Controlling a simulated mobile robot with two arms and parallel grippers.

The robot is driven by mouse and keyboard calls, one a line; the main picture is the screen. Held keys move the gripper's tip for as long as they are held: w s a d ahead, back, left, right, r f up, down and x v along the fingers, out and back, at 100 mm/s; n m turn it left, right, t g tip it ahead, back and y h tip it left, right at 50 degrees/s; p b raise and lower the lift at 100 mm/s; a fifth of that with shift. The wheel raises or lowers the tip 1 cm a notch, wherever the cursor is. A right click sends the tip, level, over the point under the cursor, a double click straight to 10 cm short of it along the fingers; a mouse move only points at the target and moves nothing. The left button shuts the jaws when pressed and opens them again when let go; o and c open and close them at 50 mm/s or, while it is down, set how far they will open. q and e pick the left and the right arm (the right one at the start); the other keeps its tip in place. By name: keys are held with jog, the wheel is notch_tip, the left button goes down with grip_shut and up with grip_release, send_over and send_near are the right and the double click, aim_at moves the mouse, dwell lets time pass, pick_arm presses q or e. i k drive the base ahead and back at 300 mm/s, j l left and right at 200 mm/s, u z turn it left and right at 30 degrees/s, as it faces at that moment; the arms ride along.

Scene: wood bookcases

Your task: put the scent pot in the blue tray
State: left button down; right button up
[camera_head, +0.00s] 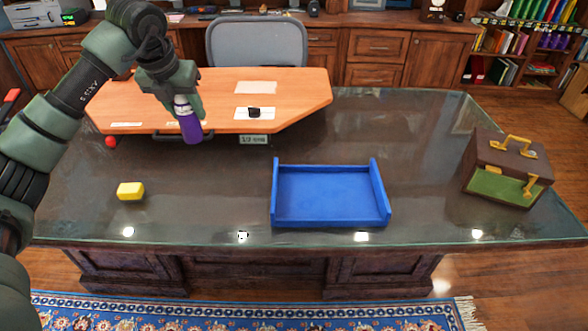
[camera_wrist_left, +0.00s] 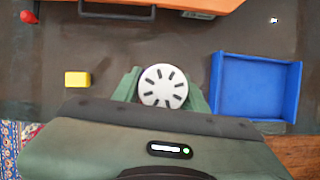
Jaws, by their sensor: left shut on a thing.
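The scent pot (camera_head: 189,125) is a purple cylinder with a pale upper part. My left gripper (camera_head: 182,101) is shut on its upper part and holds it upright, with the purple end down, to the left of the blue tray. In the left wrist view the pot's white slotted round top (camera_wrist_left: 163,86) sits between the fingers. The blue tray (camera_head: 330,221) is empty on the dark desk, right of the pot; it also shows in the left wrist view (camera_wrist_left: 296,92). My right gripper is not in view.
A yellow block (camera_head: 130,191) lies at the left of the desk (camera_head: 230,185). A red ball-like thing (camera_head: 111,141) is behind it. An orange raised board (camera_head: 290,92) stands at the back. A brown and green case (camera_head: 507,170) stands at the right.

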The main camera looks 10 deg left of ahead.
aim_at(309, 195)
jog(key=l, duration=0.45)
jog(key=i+l, duration=0.15)
jog(key=l, duration=0.7)
jog(key=i, duration=0.05)
